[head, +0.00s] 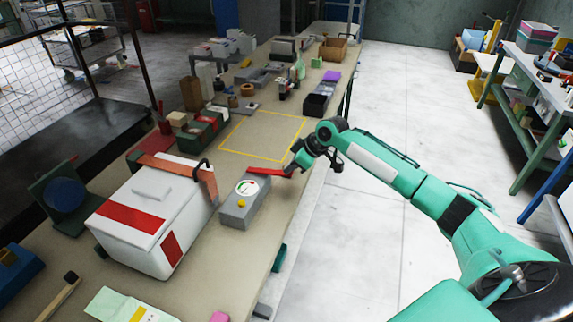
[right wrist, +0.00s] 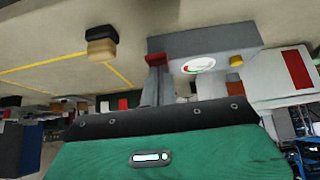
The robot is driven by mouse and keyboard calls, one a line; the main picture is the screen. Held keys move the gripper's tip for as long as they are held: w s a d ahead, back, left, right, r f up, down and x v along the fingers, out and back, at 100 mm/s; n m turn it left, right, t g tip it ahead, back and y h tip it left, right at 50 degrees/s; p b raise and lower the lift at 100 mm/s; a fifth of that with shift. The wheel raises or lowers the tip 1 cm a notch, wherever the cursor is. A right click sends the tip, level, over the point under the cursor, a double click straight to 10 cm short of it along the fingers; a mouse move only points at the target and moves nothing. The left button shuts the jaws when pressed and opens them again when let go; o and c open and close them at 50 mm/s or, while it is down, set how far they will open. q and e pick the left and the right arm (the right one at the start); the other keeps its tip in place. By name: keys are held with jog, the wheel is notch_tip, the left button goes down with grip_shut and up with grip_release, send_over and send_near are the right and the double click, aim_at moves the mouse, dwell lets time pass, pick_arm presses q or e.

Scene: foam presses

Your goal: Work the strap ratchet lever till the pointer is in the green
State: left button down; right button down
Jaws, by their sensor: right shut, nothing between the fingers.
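The grey ratchet block (head: 238,211) stands on the bench to the right of the strapped white box, with a round white dial (head: 247,187) and a yellow knob (head: 241,203). The dial has a coloured arc; its pointer is too small to read. A red lever (head: 265,171) sticks out from the block toward the right. My right gripper (head: 291,170) is shut and empty at the lever's outer end; I cannot tell whether it touches. In the right wrist view its fingers (right wrist: 157,88) are together just below the red lever end (right wrist: 155,59). My left gripper is not in view.
The white box (head: 140,220) with red panels and an orange strap (head: 178,168) stands left of the block. Boxes and tools crowd the far bench. Open floor lies right of the bench edge.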

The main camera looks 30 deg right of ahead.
jog(key=shift+s+d+f+t+y, duration=0.1)
jog(key=shift+s+f+t+y, duration=0.05)
jog(key=shift+f, duration=0.25)
jog(key=shift+s+d+f+t+y, duration=0.1)
jog(key=shift+f+t+y, duration=0.05)
jog(key=shift+f, duration=0.25)
jog(key=shift+r, duration=0.2)
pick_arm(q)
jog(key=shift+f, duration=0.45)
pick_arm(e)
jog(key=shift+w, duration=0.1)
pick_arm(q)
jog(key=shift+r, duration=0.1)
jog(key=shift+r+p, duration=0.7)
pick_arm(e)
jog(key=shift+a+r, duration=0.1)
jog(key=shift+r, duration=0.7)
